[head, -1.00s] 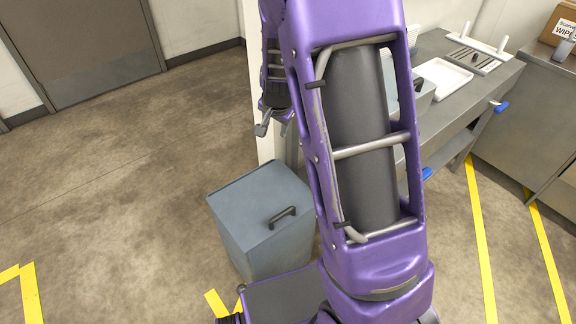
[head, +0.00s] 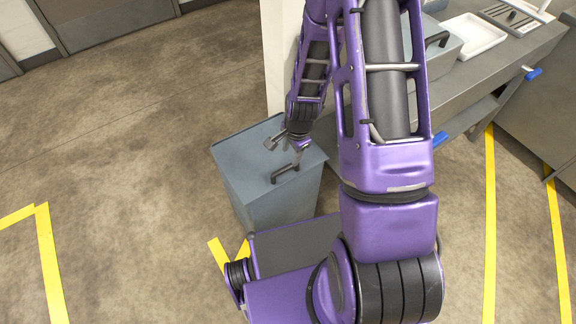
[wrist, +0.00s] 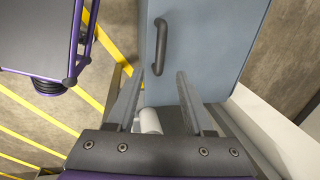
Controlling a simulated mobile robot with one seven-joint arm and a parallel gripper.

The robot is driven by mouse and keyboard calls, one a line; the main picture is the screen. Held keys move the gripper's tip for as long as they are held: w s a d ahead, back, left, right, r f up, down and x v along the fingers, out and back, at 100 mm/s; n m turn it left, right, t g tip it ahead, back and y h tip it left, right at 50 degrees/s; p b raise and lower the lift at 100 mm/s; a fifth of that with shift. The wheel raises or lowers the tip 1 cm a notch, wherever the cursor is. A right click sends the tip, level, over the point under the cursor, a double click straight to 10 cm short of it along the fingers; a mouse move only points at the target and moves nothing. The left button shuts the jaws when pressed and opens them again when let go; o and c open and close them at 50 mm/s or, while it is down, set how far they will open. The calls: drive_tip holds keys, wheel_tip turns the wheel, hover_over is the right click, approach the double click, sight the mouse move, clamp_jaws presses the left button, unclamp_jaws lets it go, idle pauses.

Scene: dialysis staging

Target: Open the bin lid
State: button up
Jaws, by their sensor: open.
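The grey-blue bin (head: 265,185) stands on the floor with its flat lid (head: 238,160) shut. A dark bar handle (head: 286,173) sits on the lid. In the wrist view the lid (wrist: 208,50) fills the upper middle, with the handle (wrist: 160,48) running up and down near its left edge. My gripper (head: 283,141) is over the back part of the lid, close behind the handle. I cannot tell the exact height above the lid.
A grey counter (head: 470,75) with a white tray (head: 474,36) stands at the right. A pale post or wall end (head: 277,60) rises behind the bin. Yellow floor tape (head: 47,260) marks the floor. Open floor lies left of the bin.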

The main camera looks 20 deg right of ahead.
sight(287, 167)
drive_tip(key=f, duration=0.2)
drive_tip(key=w+f, duration=0.1)
drive_tip(key=f, duration=0.2)
drive_tip(key=f+b, duration=0.1)
drive_tip(key=f, duration=0.2)
drive_tip(key=shift+w+a, duration=0.25)
drive_tip(key=shift+w, duration=0.05)
clamp_jaws()
idle(1.0)
